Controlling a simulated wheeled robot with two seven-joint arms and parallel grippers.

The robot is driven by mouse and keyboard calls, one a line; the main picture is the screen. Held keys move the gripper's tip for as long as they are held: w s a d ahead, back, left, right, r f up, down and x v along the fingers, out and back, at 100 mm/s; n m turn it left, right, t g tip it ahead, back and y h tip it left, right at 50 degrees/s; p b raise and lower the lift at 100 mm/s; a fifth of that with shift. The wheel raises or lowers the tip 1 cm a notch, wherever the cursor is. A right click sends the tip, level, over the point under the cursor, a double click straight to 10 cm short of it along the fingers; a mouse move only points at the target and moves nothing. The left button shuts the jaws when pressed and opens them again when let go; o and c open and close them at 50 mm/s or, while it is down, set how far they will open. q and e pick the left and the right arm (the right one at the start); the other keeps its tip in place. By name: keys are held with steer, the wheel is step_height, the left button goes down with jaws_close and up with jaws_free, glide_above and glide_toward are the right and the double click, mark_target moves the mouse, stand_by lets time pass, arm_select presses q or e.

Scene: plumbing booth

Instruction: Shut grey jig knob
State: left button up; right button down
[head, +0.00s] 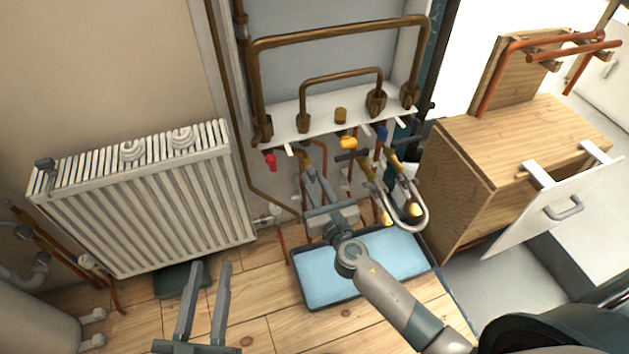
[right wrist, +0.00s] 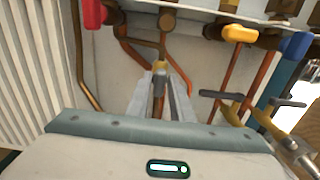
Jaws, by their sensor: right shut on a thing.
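My right gripper (head: 313,178) reaches to the pipework under the white shelf. In the right wrist view its fingers (right wrist: 160,88) are shut on a small grey knob (right wrist: 159,84) below a brass-coloured fitting (right wrist: 160,66). The knob's turn position cannot be told, and the fingers hide its sides. In the head view the knob is too small and covered to make out. My left gripper (head: 210,268) is open and empty, low in front of the radiator.
A red handle (right wrist: 94,14), a yellow handle (right wrist: 240,34) and a blue handle (right wrist: 296,46) sit nearby. Dark levers (right wrist: 220,96) are to the right. A blue tray (head: 325,284) lies below. The white radiator (head: 150,205) stands left, the wooden cabinet (head: 455,185) right.

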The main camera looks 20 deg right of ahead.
steer(key=shift+m, duration=0.8)
steer(key=m+b, duration=0.1)
steer(key=m, duration=0.6)
steer(key=shift+d+f+b, duration=0.1)
steer(key=shift+d+b, duration=0.05)
steer(key=shift+b, duration=0.25)
steer(key=shift+m, duration=1.8)
steer(key=m, duration=0.2)
steer(key=shift+m, duration=0.3)
arm_select(q)
steer(key=shift+s+d+r+t+h+p, duration=0.15)
steer(key=shift+s+r+t, duration=0.15)
steer(key=shift+r, duration=0.3)
steer(key=shift+s+a+r+t+h+p, duration=0.1)
steer(key=shift+s+r+t, duration=0.15)
steer(key=shift+r+t, duration=0.25)
steer(key=shift+s+d+r+t+h+p, duration=0.15)
steer(key=shift+s+r+t, duration=0.15)
steer(key=shift+r, duration=0.35)
arm_select(e)
steer(key=shift+d+f+m, duration=0.1)
steer(key=shift+m, duration=1.5)
arm_select(q)
steer(key=shift+w+a, duration=0.1)
